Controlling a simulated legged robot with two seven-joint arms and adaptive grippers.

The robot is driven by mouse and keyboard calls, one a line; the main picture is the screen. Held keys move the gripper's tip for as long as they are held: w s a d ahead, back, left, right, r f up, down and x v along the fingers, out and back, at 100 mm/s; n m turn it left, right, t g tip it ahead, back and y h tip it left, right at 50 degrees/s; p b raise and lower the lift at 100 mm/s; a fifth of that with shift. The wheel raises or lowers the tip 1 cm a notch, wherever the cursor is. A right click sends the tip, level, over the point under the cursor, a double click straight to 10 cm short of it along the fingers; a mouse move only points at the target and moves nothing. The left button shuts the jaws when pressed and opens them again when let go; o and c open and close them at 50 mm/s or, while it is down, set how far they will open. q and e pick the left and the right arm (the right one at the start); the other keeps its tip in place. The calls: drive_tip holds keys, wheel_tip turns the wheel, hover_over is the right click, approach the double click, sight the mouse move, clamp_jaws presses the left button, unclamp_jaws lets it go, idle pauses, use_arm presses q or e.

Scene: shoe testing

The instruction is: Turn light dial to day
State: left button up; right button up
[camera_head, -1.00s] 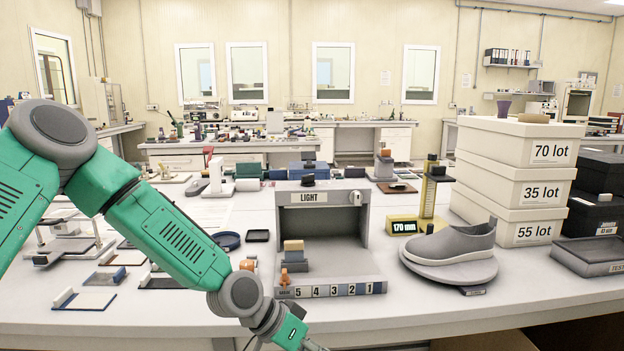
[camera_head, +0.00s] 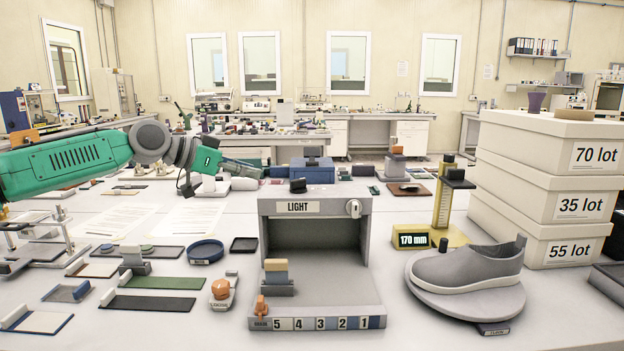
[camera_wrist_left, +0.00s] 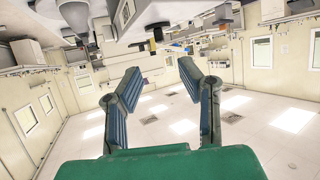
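The grey light box (camera_head: 372,255) stands at the middle of the table in the head view, with a LIGHT label (camera_head: 298,207) on its top front edge. A small pale round dial (camera_head: 354,208) sits at the right end of that edge; its setting is too small to read. My left gripper (camera_head: 250,169) is raised behind and left of the box, apart from the dial. In the left wrist view its two blue-grey fingers (camera_wrist_left: 158,82) are spread with nothing between them. My right gripper is not in view.
A grey shoe (camera_head: 465,267) on a round stand and a yellow gauge (camera_head: 445,225) are right of the box. Stacked white boxes (camera_head: 545,190) rise farther right. A blue ring dish (camera_head: 206,251), an orange-topped item (camera_head: 222,290) and several trays lie left.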

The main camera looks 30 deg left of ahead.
sight(295, 180)
use_arm(q)
drive_tip(key=x, duration=0.8)
drive_tip(key=b+x, duration=0.1)
drive_tip(key=x, duration=0.4)
drive_tip(key=shift+w+r, duration=0.2)
drive_tip(key=shift+r, duration=0.05)
drive_tip(key=shift+d, duration=0.15)
drive_tip(key=shift+r, duration=0.1)
clamp_jaws()
